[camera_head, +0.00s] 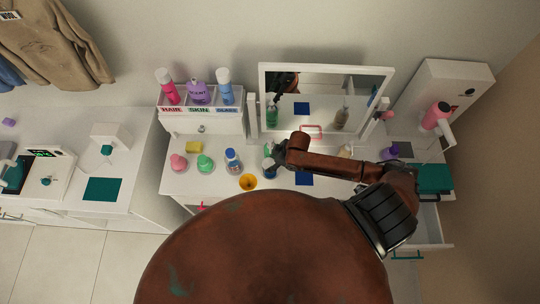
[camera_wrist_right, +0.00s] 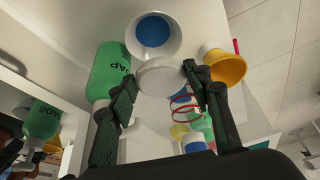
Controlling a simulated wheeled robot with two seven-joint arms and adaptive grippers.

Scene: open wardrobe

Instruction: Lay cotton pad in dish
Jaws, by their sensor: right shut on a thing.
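My right gripper (camera_head: 276,156) reaches in from the right over the dressing table. In the right wrist view its two dark fingers (camera_wrist_right: 158,80) are closed on the edges of a white round cotton pad (camera_wrist_right: 160,76). A round white dish with a blue inside (camera_wrist_right: 153,33) is just beyond the pad in that view; the pad overlaps its near rim in the picture, and I cannot tell whether they touch. In the head view the blue dish (camera_head: 269,173) shows just below the gripper. The pad is hidden there. My left gripper is not in view.
A green soap bottle (camera_wrist_right: 109,72) stands close beside the fingers. A yellow cup (camera_head: 248,182) and a blue-capped bottle (camera_head: 232,161) stand left of the gripper. A mirror (camera_head: 322,98) rises behind. A dark blue square (camera_head: 304,178) lies to the right. An open drawer (camera_head: 432,226) juts out at right.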

